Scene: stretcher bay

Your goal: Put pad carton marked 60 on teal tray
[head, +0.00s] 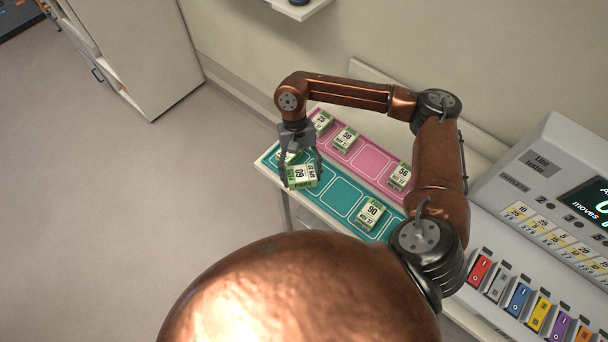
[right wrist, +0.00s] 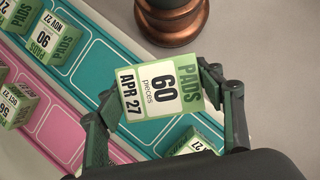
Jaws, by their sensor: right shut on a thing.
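The pad carton marked 60 (head: 301,176) is green and white; its label also shows in the right wrist view (right wrist: 160,84). My right gripper (head: 299,170) is shut on this carton, with a finger on each side of it in the right wrist view (right wrist: 165,105). The carton is over the left part of the teal tray (head: 340,188); I cannot tell whether it touches the tray. Another carton on the teal tray (right wrist: 190,142) is partly hidden behind the gripper. A carton marked 90 (head: 371,213) stands on the teal tray toward the right. My left gripper is not in view.
A pink tray (head: 371,160) lies behind the teal one and bears cartons marked 50 (head: 345,138), 56 (head: 399,177) and one at its left end (head: 321,122). Empty outlined slots show on both trays. A line tester (head: 545,190) with coloured switches stands at the right.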

